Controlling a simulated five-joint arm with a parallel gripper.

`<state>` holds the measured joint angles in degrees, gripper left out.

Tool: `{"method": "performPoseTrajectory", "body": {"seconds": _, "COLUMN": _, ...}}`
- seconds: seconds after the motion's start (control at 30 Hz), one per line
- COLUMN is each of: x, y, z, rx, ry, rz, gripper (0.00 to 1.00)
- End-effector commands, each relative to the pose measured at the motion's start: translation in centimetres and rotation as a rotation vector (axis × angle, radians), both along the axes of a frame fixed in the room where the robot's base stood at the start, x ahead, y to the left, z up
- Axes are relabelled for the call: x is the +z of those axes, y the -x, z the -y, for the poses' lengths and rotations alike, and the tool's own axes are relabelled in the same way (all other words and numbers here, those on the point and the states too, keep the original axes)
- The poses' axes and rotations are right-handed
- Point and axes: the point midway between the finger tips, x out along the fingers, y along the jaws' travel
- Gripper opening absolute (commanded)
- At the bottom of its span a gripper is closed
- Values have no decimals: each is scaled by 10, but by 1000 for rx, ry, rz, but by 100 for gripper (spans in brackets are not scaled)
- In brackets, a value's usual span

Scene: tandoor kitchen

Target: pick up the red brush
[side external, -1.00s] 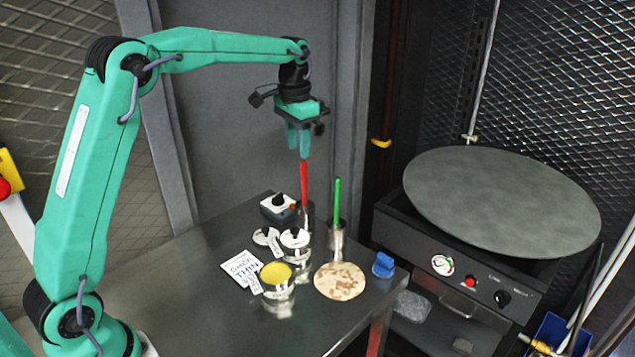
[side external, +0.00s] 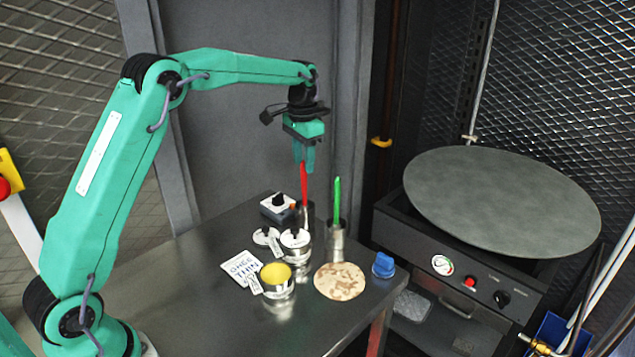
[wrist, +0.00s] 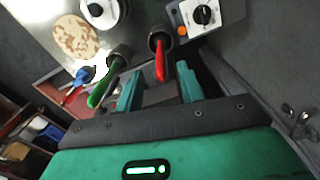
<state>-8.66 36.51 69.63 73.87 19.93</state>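The red brush (side external: 304,186) stands upright, handle up, in a metal cup (side external: 308,215) at the back of the steel table. Its lower end is hidden in the cup. My gripper (side external: 304,166) points down at the top of the red handle, its fingers apart. In the wrist view, the red brush (wrist: 160,62) shows between the two spread fingers of my gripper (wrist: 159,72), with nothing held. I cannot tell how far the handle reaches in between the fingers.
A green brush (side external: 337,198) stands in a second metal cup (side external: 336,238), close on the right. A control box with a knob (side external: 277,206) sits close on the left. Lidded tins (side external: 295,240), a yellow-filled tin (side external: 276,275) and a flatbread (side external: 340,281) lie nearer the front.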

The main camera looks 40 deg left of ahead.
Motion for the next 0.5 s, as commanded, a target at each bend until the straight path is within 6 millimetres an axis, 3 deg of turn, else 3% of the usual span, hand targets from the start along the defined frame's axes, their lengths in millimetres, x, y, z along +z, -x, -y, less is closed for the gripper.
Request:
{"method": "performPoseTrajectory", "body": {"seconds": 0.23, "x": -8, "y": -1, "z": 0, "rx": 0, "ry": 0, "rz": -1, "gripper": 39}}
{"method": "performPoseTrajectory", "body": {"seconds": 0.5, "x": -38, "y": -3, "z": 0, "rx": 0, "ry": 1, "rz": -2, "gripper": 39}}
